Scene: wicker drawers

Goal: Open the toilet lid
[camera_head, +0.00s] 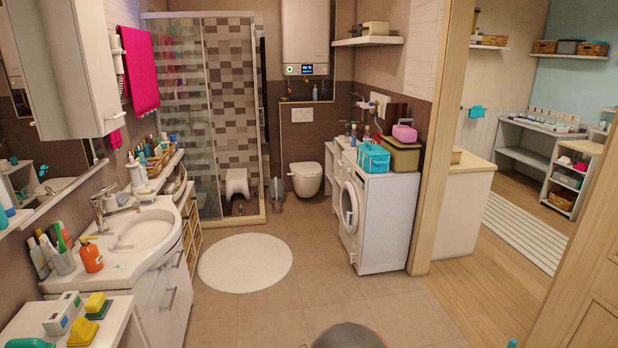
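A white wall-hung toilet (307,183) is at the far end of the bathroom, low on the back wall. Its lid (306,169) looks down over the bowl, though it is small in the view. A white flush plate (302,116) is on the wall above it. My gripper is not in view. A dark grey rounded shape at the bottom edge seems to be part of my own body.
A round white rug (245,262) lies on the tiled floor. A sink cabinet (165,290) stands along the left, a glass shower (235,110) at the back left. A white washing machine (385,215) stands at the right. Clear floor runs between them towards the toilet.

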